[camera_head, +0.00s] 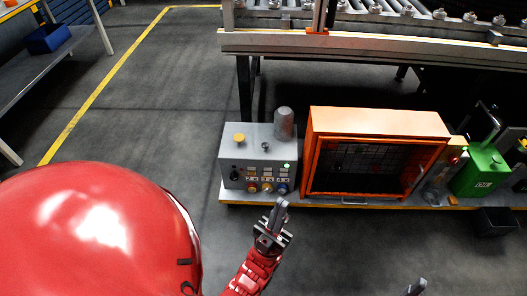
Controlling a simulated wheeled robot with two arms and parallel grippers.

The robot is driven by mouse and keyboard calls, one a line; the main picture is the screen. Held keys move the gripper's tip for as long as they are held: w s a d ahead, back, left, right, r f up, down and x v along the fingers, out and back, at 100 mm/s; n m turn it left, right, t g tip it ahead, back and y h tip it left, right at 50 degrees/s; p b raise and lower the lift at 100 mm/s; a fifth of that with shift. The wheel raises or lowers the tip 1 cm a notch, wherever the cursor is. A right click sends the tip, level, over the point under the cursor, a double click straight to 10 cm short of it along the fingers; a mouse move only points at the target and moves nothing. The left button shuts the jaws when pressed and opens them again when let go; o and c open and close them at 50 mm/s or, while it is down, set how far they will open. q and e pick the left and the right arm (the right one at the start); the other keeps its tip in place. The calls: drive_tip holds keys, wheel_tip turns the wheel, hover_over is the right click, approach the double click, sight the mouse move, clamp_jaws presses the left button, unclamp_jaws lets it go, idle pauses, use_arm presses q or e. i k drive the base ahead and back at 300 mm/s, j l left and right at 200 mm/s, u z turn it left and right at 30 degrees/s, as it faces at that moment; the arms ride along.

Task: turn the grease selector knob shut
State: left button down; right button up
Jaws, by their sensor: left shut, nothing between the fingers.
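A grey control box (228,150) stands on the low shelf in the middle of the head view. Its front has a dark knob (235,172) at the left, small labels, a green light and a row of red, yellow and blue knobs (267,187) along the bottom. I cannot tell which one is the grease selector or how it is turned. My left gripper (279,208) is shut and empty, pointing up in front of the box's lower right corner, apparently apart from it. Only a grey tip of my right gripper (417,287) shows at the bottom edge.
An orange mesh-front cabinet (380,122) stands right of the box, with a green can (482,172) farther right. The roller conveyor (370,42) runs behind. A blue bin (48,39) sits on a shelf at far left. The floor left of the box is clear.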

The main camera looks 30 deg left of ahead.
sight(234, 176)
drive_tip(key=k+j+u, duration=0.1)
drive_tip(key=u, duration=0.95)
